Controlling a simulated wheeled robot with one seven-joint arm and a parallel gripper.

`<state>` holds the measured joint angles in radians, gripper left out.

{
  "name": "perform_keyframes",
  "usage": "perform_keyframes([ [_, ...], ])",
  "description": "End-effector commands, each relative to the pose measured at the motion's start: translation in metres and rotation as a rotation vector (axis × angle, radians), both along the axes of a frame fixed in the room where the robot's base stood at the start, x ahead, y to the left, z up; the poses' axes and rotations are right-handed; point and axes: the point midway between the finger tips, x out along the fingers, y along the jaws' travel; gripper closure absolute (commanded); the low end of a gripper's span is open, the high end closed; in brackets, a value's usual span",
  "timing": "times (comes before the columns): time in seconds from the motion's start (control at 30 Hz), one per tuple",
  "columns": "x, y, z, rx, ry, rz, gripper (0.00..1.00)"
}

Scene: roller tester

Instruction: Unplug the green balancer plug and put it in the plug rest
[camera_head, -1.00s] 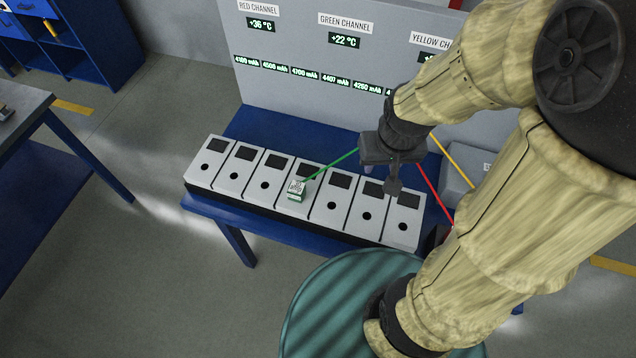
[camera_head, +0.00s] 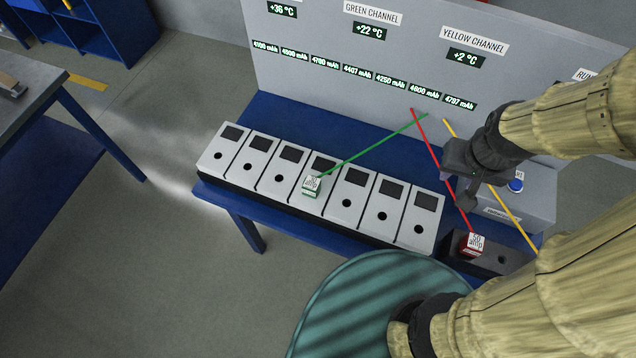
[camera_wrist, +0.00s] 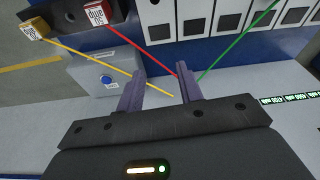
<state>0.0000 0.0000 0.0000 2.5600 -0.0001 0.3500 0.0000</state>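The green balancer plug (camera_head: 311,186) sits in the fourth grey channel unit from the left, with a green cable (camera_head: 375,145) running up to the right from it. The plug itself is not in the wrist view, but the green cable (camera_wrist: 237,43) is. My gripper (camera_head: 466,180) hangs right of the row of units, well away from the green plug. In the wrist view its two fingers (camera_wrist: 160,88) are apart with nothing between them. The plug rest appears to be the dark block (camera_head: 515,262) at the right end, holding a red plug (camera_head: 471,245).
A yellow plug (camera_wrist: 35,29) also sits on the dark block in the wrist view. A grey box with a blue button (camera_head: 516,185) stands behind the block. The upright display panel (camera_head: 330,60) rises behind the blue table (camera_head: 270,115).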

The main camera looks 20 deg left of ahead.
Motion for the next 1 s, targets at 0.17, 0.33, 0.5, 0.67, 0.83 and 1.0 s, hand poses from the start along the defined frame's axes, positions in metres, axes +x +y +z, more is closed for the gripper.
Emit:
perform_keyframes([
  [0.17, 0.000, 0.000, 0.000, 0.000, 0.000, 0.000, 0.62],
  [0.33, 0.006, 0.010, -0.001, -0.005, 0.014, 0.035, 0.36],
  [0.5, 0.025, 0.060, -0.008, -0.030, 0.080, 0.186, 0.36],
  [0.67, 0.037, 0.146, -0.021, -0.063, 0.157, 0.399, 0.36],
  [0.83, 0.026, 0.241, -0.036, -0.080, 0.208, 0.594, 0.36],
  [1.0, 0.010, 0.295, -0.042, -0.081, 0.222, 0.687, 0.36],
])
